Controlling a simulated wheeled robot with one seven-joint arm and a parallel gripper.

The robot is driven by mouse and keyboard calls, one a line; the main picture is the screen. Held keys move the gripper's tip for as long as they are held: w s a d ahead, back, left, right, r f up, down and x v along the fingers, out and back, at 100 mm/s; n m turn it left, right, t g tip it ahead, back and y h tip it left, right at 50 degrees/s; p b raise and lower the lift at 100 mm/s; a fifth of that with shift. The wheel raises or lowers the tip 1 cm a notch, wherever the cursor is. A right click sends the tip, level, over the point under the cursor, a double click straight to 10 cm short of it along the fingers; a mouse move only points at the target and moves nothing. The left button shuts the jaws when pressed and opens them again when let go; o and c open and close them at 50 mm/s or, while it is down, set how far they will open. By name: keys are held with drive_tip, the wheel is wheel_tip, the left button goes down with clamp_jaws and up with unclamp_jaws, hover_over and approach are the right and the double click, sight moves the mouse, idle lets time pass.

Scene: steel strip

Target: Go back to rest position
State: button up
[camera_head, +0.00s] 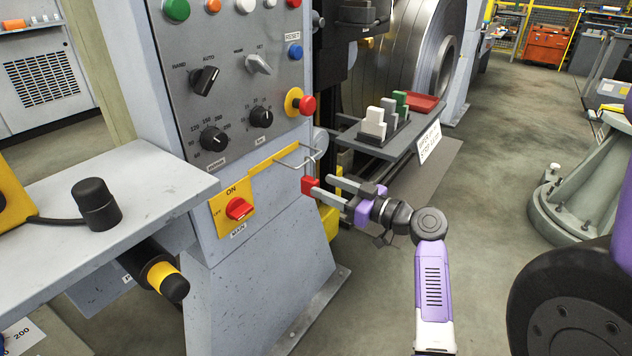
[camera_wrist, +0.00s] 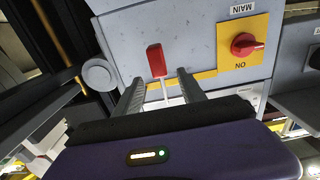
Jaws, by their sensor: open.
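My gripper (camera_head: 326,186) is open in front of the grey control cabinet (camera_head: 250,215), with its fingers pointing left toward it. In the wrist view, the two grey fingers (camera_wrist: 160,82) stand apart. A red block on a thin pale stem (camera_wrist: 156,60) shows between and just beyond their tips. The red block also shows in the head view (camera_head: 309,186) at the fingertips; whether a finger touches it I cannot tell. The purple gripper body fills the bottom of the wrist view.
The red MAIN switch (camera_head: 239,209) is on a yellow plate left of my gripper, with a wire bracket (camera_head: 300,156) above right. A grey shelf (camera_head: 408,141) holds upright blocks and a red tray (camera_head: 421,103). A steel coil (camera_head: 400,50) stands behind.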

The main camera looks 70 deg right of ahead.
drive_tip(key=shift+v, duration=1.15)
